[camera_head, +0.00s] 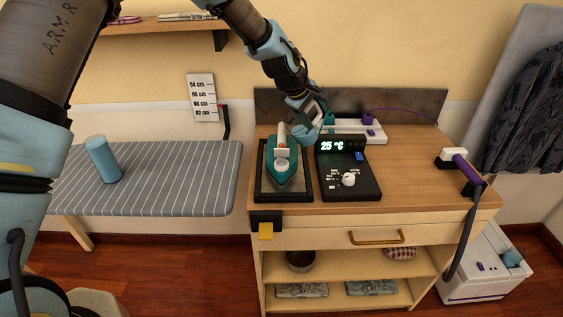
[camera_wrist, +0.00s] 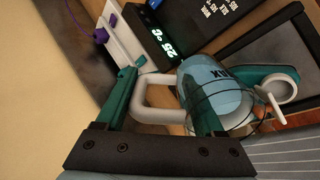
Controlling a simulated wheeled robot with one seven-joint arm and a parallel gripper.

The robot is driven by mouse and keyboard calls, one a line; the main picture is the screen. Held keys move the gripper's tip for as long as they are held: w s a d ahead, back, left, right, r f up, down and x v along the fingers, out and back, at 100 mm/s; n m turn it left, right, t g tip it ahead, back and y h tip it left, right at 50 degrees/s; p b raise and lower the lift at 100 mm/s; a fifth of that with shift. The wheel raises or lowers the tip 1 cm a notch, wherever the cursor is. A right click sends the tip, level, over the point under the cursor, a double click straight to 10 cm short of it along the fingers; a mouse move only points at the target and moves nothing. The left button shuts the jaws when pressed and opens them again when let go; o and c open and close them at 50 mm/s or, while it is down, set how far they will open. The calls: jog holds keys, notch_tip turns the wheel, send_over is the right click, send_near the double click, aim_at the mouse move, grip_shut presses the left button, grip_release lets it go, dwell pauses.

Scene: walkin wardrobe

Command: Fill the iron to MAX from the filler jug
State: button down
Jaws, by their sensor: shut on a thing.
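The filler jug (camera_head: 304,136) is light blue with a pale handle (camera_wrist: 148,92). Dark lettering and a line show on its side (camera_wrist: 215,78) in the wrist view. My gripper (camera_head: 309,117) is shut on the handle; its teal fingers (camera_wrist: 160,85) lie on either side of it. The jug hangs just behind and right of the iron, seemingly tilted. The teal iron (camera_head: 284,178) rests on a dark-framed tray (camera_head: 265,195), with a white round part on top, which also shows in the wrist view (camera_wrist: 278,88). I cannot tell the water level in either.
A black control panel (camera_head: 345,180) reading 25 °C sits right of the iron. A white unit with purple knobs (camera_head: 345,126) stands behind. A striped ironing board (camera_head: 180,185) with a blue cylinder (camera_head: 102,160) is at left. The counter's right part (camera_head: 410,165) is mostly clear.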

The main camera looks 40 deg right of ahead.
aim_at(306, 110)
jog(key=shift+w+a+r+h, duration=0.1)
jog(key=shift+a+r+h, duration=0.2)
jog(key=shift+a+f+h, duration=0.1)
jog(key=shift+a+h, duration=0.05)
jog(key=shift+h, duration=0.35)
jog(key=shift+a+h+b, duration=0.1)
jog(key=shift+h+b, duration=0.2)
jog(key=shift+b, duration=0.15)
jog(key=shift+a+r+h+b, duration=0.15)
jog(key=shift+r+h+b, duration=0.25)
jog(key=shift+r+b, duration=0.1)
jog(key=shift+a+r+h+b, duration=0.15)
jog(key=shift+r+h+b, duration=0.25)
jog(key=shift+r, duration=0.1)
dwell(1.3)
jog(key=shift+a+h+b, duration=0.35)
jog(key=shift+h+b, duration=0.45)
jog(key=shift+b, duration=0.35)
dwell(1.1)
jog(key=shift+a+r+h+b, duration=0.15)
jog(key=shift+h+b, duration=0.15)
jog(key=shift+b, duration=0.1)
dwell(0.6)
